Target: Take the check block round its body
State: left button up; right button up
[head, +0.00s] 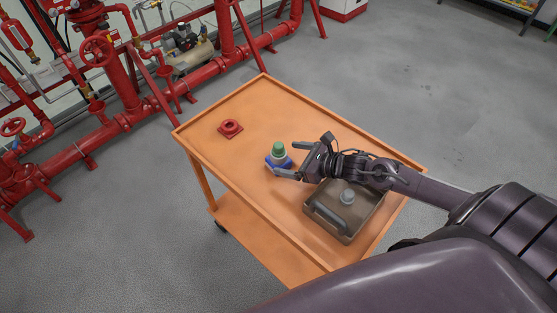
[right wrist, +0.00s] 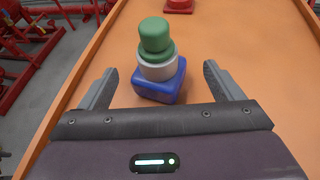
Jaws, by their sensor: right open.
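The check block (head: 278,155) stands upright on the orange cart top, with a blue square base, a pale grey ring and a green stepped top. It also shows in the right wrist view (right wrist: 158,66), ahead of the fingers and between their lines. My right gripper (head: 289,160) comes in from the right in the head view. Its two fingers are spread, one on each side of the block, and nothing is held. In the right wrist view the right gripper (right wrist: 156,85) shows a gap on both sides of the block. My left gripper is not in view.
A red flanged ring (head: 230,128) lies on the orange cart (head: 262,97) further left. The cart has a raised rim. Red pipework (head: 150,112) stands behind it.

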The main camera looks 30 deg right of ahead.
aim_at(286, 156)
jog(key=x, duration=0.2)
jog(key=p+x, duration=0.1)
jog(key=shift+w+r, duration=0.15)
jog(key=shift+w, duration=0.25)
jog(key=shift+w+a+f, duration=0.25)
jog(key=shift+w+a, duration=0.05)
jog(key=c, duration=1.4)
